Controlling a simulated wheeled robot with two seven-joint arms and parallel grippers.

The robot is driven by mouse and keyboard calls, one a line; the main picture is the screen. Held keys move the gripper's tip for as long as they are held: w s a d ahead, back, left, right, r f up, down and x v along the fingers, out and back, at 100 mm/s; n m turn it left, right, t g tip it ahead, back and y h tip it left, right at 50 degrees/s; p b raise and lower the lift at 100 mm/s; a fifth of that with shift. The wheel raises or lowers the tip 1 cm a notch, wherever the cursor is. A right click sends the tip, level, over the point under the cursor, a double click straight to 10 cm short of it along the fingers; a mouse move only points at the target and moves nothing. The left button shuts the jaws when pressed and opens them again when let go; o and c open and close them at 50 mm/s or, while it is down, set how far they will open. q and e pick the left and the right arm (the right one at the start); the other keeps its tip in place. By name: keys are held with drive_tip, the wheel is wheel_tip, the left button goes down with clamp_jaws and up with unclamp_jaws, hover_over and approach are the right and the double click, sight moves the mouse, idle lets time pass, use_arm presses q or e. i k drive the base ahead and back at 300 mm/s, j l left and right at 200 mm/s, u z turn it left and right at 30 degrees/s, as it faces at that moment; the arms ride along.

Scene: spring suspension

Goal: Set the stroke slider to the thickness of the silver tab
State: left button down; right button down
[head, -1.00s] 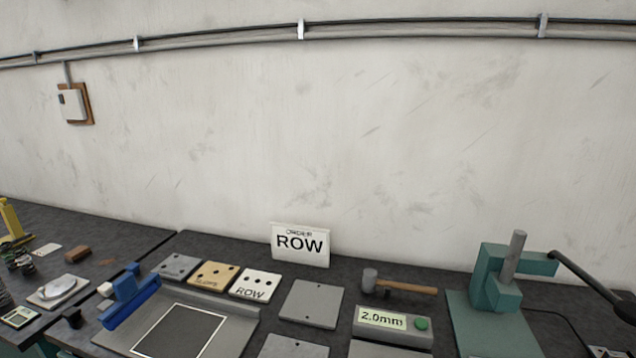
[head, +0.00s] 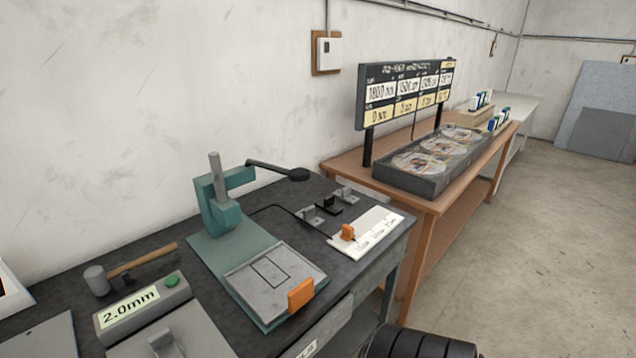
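A white scale board (head: 368,233) with printed marks too small to read lies near the right end of the dark bench. A small orange slider (head: 347,232) sits at its left part. A grey box has a display (head: 129,309) reading 2.0mm and a green button (head: 172,280). A grey raised piece (head: 163,341) stands on a grey plate in front of it; I cannot tell if it is the silver tab. Neither of my grippers is in view.
A teal press (head: 222,205) has a grey bed (head: 272,273) with an orange block (head: 300,294) at its front edge. A hammer (head: 135,264) lies left of it. Small brackets (head: 327,206) stand behind the scale board. A brown table (head: 440,200) with a black tray (head: 415,184) stands beyond.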

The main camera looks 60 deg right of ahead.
sight(347, 232)
drive_tip(key=z, duration=2.3)
